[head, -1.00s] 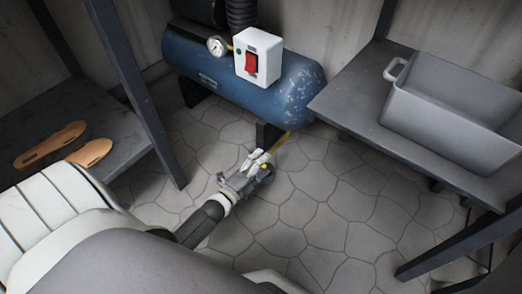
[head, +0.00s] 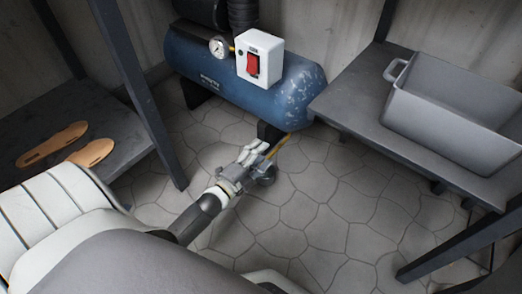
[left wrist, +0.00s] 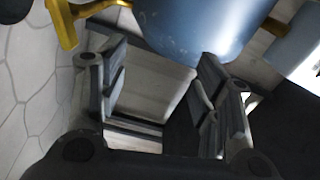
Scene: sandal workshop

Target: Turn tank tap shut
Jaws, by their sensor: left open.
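The blue tank (head: 215,75) lies on its side on the floor at the back; it also shows at the top of the left wrist view (left wrist: 195,25). A thin yellow piece (head: 284,141), perhaps the tap, sticks out below its underside. In the left wrist view a brass-yellow angled piece (left wrist: 64,28) hangs left of the fingers; I cannot tell if it is the same part. My left gripper (head: 261,149) is low under the tank, beside the thin yellow piece. Its fingers (left wrist: 162,80) are apart with nothing clearly between them. My right gripper is out of view.
A white switch box (head: 258,58) with a red rocker and a gauge (head: 218,47) sit on the tank. A grey bin (head: 440,125) stands on the right shelf (head: 350,105). Sandal soles (head: 52,144) lie on the left shelf (head: 118,150). Stone floor between is clear.

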